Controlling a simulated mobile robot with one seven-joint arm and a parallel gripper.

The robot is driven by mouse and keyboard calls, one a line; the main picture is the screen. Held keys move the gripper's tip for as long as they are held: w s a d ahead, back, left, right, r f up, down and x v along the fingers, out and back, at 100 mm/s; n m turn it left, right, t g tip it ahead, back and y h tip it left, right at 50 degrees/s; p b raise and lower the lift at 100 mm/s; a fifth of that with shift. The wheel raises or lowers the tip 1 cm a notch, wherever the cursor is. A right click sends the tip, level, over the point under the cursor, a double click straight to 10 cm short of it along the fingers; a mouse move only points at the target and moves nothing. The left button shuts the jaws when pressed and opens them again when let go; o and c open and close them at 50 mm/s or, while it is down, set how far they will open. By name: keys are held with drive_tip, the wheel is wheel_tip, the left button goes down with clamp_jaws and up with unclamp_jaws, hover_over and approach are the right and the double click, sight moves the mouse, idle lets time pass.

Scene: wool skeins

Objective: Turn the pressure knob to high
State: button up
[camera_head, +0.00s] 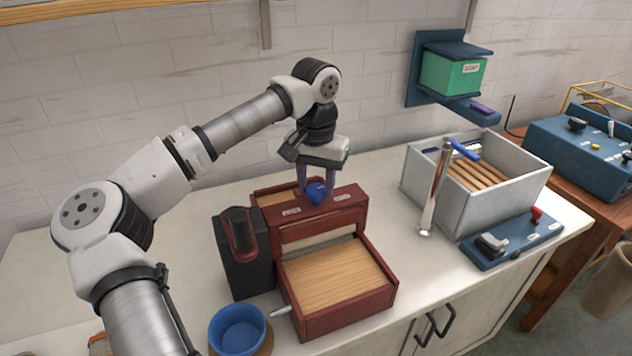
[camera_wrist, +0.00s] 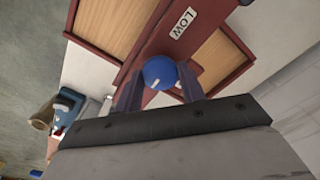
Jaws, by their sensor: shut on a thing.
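The pressure knob (camera_head: 316,192) is blue and round, on top of the crossbar of a dark red press (camera_head: 347,206). My gripper (camera_head: 315,186) reaches down from above and is shut on the knob, one finger on each side. The wrist view shows the blue knob (camera_wrist: 160,72) between my fingers (camera_wrist: 160,92), with a small pale mark on its face. A LOW label (camera_wrist: 184,23) lies on the crossbar beside the knob. In the head view it is the left label (camera_head: 291,211); the right label (camera_head: 342,197) is too small to read.
A black and red unit (camera_head: 243,255) stands left of the press, with a blue bowl (camera_head: 238,330) in front. A grey sink (camera_head: 500,205) with a tap (camera_head: 432,200) and a blue control panel (camera_head: 512,240) stand to the right. A soap shelf (camera_head: 452,75) hangs on the wall.

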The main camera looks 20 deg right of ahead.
sight(316, 189)
drive_tip(key=shift+m, duration=0.5)
drive_tip(key=o, duration=1)
drive_tip(key=shift+c, duration=0.2)
wheel_tip(316, 189, up, 14)
drive_tip(key=b, duration=0.1)
drive_tip(key=shift+b, duration=0.4)
drive_tip(key=shift+f, duration=0.15)
